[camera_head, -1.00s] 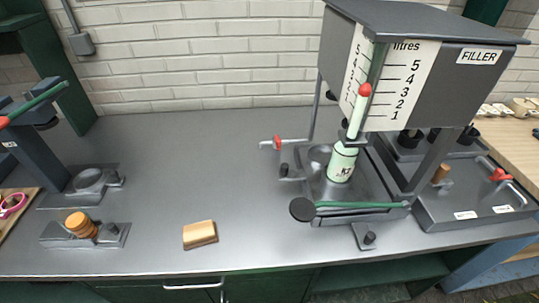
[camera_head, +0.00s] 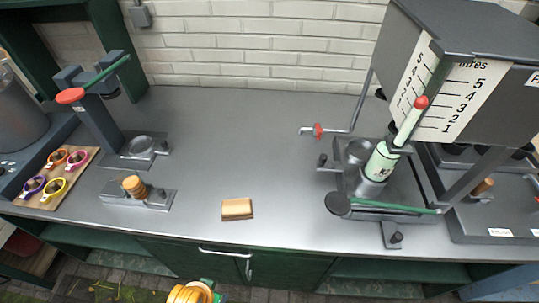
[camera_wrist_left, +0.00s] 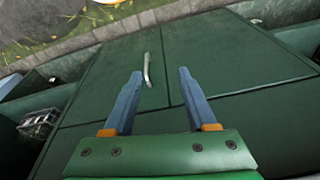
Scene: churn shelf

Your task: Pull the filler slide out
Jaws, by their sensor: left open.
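The filler (camera_head: 440,60) is a grey box with a litre scale at the right of the bench in the head view. Below it is a grey bay (camera_head: 355,185) holding a pale green labelled bottle (camera_head: 380,163), tilted in the picture. A green bar (camera_head: 390,207) with a black round end crosses the bay's front. A small plate with a dark knob (camera_head: 396,236) sticks out below it; I cannot tell for certain which part is the slide. My left gripper (camera_wrist_left: 157,78) is open and empty before the green cabinet doors, away from the filler. My right gripper is not in view.
A sponge-like block (camera_head: 237,208) lies mid-bench. A red-handled tap (camera_head: 318,131) is left of the filler. A red-knobbed press (camera_head: 95,115) and a board of coloured rings (camera_head: 57,172) stand at left. A cabinet handle (camera_wrist_left: 147,70) is between my left fingers in the picture.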

